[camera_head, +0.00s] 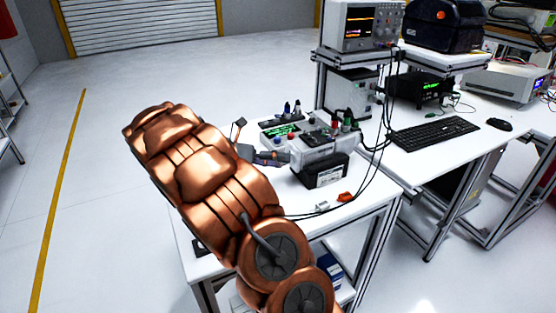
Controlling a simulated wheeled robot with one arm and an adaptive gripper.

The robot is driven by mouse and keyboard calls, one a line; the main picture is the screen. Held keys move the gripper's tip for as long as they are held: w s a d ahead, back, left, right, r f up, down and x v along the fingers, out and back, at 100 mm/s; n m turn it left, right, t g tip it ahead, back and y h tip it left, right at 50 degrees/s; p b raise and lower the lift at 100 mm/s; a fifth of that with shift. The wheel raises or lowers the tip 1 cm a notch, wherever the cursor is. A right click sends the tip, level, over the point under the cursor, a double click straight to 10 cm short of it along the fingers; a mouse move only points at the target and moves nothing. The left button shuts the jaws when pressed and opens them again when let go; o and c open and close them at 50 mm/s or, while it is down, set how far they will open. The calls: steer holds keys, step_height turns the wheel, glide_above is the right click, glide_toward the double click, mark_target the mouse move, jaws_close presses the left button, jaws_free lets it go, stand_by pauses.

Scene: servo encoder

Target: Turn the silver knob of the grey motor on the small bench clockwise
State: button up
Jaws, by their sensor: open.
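My arm reaches across the small white bench (375,190), and my gripper (262,142) is at its far end, partly hidden behind my copper-coloured arm. Its dark fingers look spread apart, with one raised at the left and one low at the right. A pale grey boxy unit (312,152) with a black front block stands on the bench, just right of the gripper. I cannot make out a silver knob or surely tell the grey motor; they may be hidden or too small. I cannot tell whether the fingers touch anything.
A small panel with a green display (280,130) stands behind the gripper. An orange connector (345,197) and black cables lie at the bench's right. An oscilloscope (362,25) stands on the shelf, and a keyboard (433,131) lies on the neighbouring table. The floor at left is clear.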

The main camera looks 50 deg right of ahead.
steer(key=shift+c, duration=0.4)
jaws_close()
steer(key=shift+s+r+m, duration=0.1)
steer(key=shift+m, duration=0.2)
